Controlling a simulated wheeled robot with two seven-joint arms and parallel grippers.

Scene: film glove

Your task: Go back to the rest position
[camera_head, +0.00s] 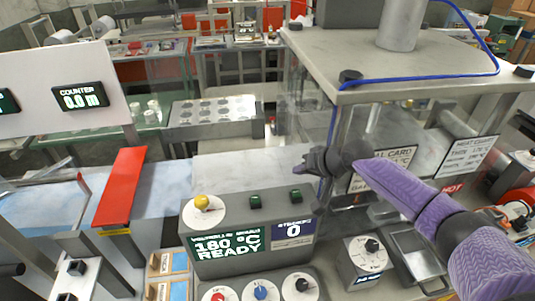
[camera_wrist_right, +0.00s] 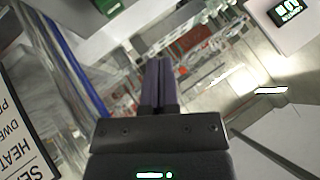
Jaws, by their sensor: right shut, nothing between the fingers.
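My right arm, in a purple sleeve, comes in from the right in the head view. Its dark gripper (camera_head: 306,169) hangs above the control box (camera_head: 231,237), apart from it, and points left. In the right wrist view the two gripper fingers (camera_wrist_right: 159,72) lie together, with nothing between them. My left gripper does not show clearly in either view.
The control box reads 180 °C READY, with a yellow button (camera_head: 201,201) and green switches on top. A heat-seal machine (camera_head: 430,74) with clear panels stands at the right. A red bar (camera_head: 122,187) lies at the left, near a counter display (camera_head: 80,97).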

